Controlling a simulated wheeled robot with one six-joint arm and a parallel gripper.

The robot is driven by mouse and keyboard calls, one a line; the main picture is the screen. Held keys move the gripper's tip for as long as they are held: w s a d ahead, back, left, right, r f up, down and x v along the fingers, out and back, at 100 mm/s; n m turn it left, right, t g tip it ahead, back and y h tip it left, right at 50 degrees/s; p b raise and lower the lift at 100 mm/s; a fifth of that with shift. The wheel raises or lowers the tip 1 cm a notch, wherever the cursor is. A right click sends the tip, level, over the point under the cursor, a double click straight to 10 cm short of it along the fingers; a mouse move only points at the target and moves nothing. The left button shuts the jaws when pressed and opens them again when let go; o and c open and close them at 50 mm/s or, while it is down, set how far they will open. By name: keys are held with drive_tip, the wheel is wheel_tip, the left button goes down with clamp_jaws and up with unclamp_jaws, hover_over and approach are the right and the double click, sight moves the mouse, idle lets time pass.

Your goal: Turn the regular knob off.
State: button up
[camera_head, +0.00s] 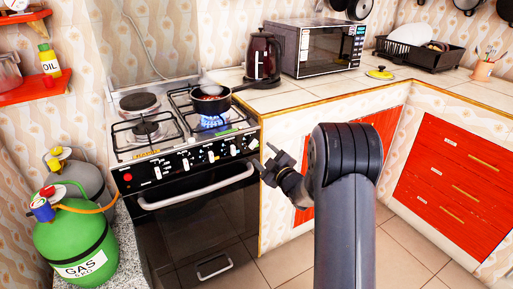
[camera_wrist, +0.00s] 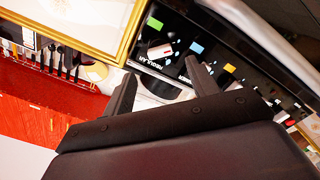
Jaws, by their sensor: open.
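The regular knob (camera_head: 253,144) is at the right end of the stove's black front panel. In the wrist view the white knob (camera_wrist: 160,50) shows beyond my fingertips, with a "REGULAR" label and a green sticker beside it. My gripper (camera_head: 266,158) is just in front of and slightly below right of that knob. In the wrist view my gripper (camera_wrist: 162,71) has its two fingers apart with nothing between them. I cannot tell whether a finger touches the knob.
Several other knobs line the panel to the left, above the oven handle (camera_head: 197,186). A white cabinet edge with gold trim (camera_head: 262,190) borders the stove's right side. A green gas cylinder (camera_head: 75,240) stands at left. The tiled floor at right is clear.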

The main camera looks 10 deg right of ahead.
sight(254, 145)
drive_tip(key=x, duration=0.6)
drive_tip(key=shift+w+a, duration=0.1)
drive_tip(key=shift+w, duration=0.3)
drive_tip(key=c, duration=1)
drive_tip(key=shift+o, duration=0.2)
